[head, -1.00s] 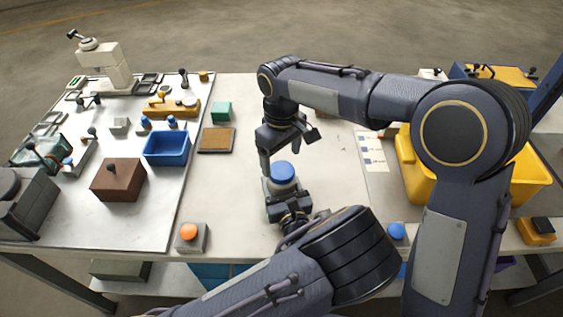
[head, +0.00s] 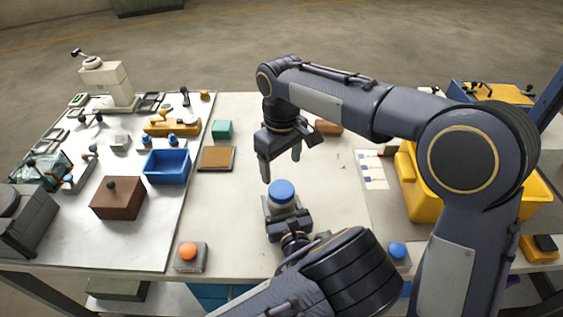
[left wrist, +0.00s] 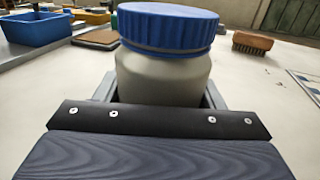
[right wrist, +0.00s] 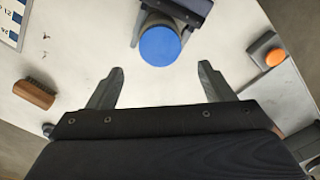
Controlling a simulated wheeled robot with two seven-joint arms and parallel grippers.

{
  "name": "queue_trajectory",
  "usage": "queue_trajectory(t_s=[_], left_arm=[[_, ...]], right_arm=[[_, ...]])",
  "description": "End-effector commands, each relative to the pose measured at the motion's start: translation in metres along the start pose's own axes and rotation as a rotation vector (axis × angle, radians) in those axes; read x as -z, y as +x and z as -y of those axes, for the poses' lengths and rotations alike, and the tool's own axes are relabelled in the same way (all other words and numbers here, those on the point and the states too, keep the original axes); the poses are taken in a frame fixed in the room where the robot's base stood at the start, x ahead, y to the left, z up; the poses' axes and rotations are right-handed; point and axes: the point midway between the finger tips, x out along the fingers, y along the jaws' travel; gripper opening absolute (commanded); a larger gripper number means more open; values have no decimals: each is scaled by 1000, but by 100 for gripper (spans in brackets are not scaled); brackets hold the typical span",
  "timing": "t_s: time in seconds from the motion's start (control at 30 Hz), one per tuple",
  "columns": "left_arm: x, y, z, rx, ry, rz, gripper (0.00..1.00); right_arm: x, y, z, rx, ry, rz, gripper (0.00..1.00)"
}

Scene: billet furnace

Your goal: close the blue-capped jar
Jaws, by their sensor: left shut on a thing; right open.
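The jar (left wrist: 165,78) is grey and stands upright, with a ribbed blue cap (left wrist: 168,25) sitting level on its top. Whether the cap is tight cannot be told. In the head view the blue cap (head: 281,190) shows near the table's front middle. My left gripper (head: 284,214) is shut around the jar's body. My right gripper (head: 281,163) is open and empty, pointing down, above and beyond the cap. In the right wrist view the cap (right wrist: 160,46) lies ahead of the open fingers (right wrist: 161,80), not between them.
A brown brush (right wrist: 34,93) lies on the table (head: 225,215). An orange button (head: 187,250) and a blue button (head: 397,250) flank the jar near the front edge. A blue bin (head: 167,167) stands left, a yellow bin (head: 420,190) right. Table around the jar is clear.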

Motion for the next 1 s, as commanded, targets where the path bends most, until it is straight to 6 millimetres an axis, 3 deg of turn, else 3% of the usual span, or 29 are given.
queue_trajectory(t_s=[0.5,0.93,1.0], left_arm=[[0,0,0,0,0,0,0],[0,0,0,0,0,0,0],[0,0,0,0,0,0,0]], right_arm=[[0,69,0,-1,0,2,75],[0,78,0,-1,1,1,75],[0,78,0,-1,1,0,67]])
